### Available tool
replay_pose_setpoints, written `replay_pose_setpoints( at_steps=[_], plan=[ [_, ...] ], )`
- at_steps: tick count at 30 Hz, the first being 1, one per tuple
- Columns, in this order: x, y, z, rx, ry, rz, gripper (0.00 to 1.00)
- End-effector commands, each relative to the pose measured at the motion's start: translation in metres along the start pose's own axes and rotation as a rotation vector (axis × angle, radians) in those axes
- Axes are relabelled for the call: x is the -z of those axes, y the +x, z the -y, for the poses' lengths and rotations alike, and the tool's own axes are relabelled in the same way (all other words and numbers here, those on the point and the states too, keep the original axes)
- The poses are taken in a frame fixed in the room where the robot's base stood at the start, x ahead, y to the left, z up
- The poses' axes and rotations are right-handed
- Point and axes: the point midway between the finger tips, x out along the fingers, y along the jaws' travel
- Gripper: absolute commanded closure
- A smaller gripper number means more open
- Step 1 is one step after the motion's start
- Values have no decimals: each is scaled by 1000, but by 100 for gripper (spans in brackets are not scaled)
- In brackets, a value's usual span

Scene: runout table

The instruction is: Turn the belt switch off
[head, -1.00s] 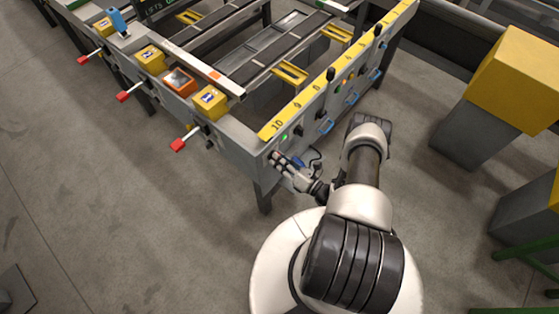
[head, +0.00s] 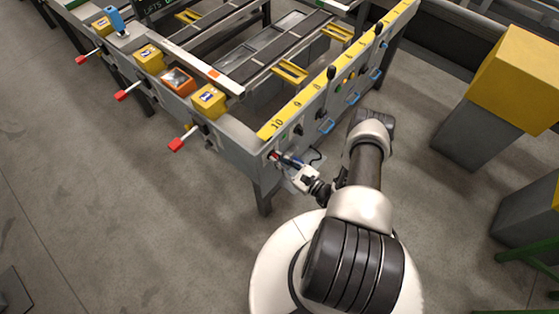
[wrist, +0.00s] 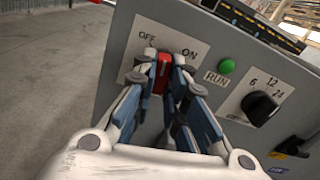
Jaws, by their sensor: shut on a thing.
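The belt switch has a red handle (wrist: 161,76) on a white plate marked OFF and ON, on the grey end panel of the table. In the wrist view the handle stands roughly upright between the two labels, and I cannot tell a settled position. My gripper (wrist: 161,70) is shut on the red handle, with a finger on each side. The fingers hide the lower part of the plate. In the head view my gripper (head: 284,162) is at the near corner of the runout table (head: 238,132). A green RUN lamp (wrist: 226,66) is right of the switch.
A black selector knob (wrist: 263,107) with numbers is right of the lamp. Blue handles (head: 327,126) stick out along the same panel. Red-tipped levers (head: 178,144) stick out on the table's left side. A yellow-topped grey block (head: 512,80) stands at right. Floor at left is clear.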

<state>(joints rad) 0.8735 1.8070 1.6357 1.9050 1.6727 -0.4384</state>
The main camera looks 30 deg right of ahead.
Motion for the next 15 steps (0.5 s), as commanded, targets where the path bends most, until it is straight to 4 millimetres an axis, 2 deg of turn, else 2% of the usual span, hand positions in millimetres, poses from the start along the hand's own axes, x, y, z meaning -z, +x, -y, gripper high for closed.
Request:
replay_pose_setpoints(
  at_steps=[15],
  plan=[
    [0, 0, 1, 0, -447, -1, 100]
  ],
)
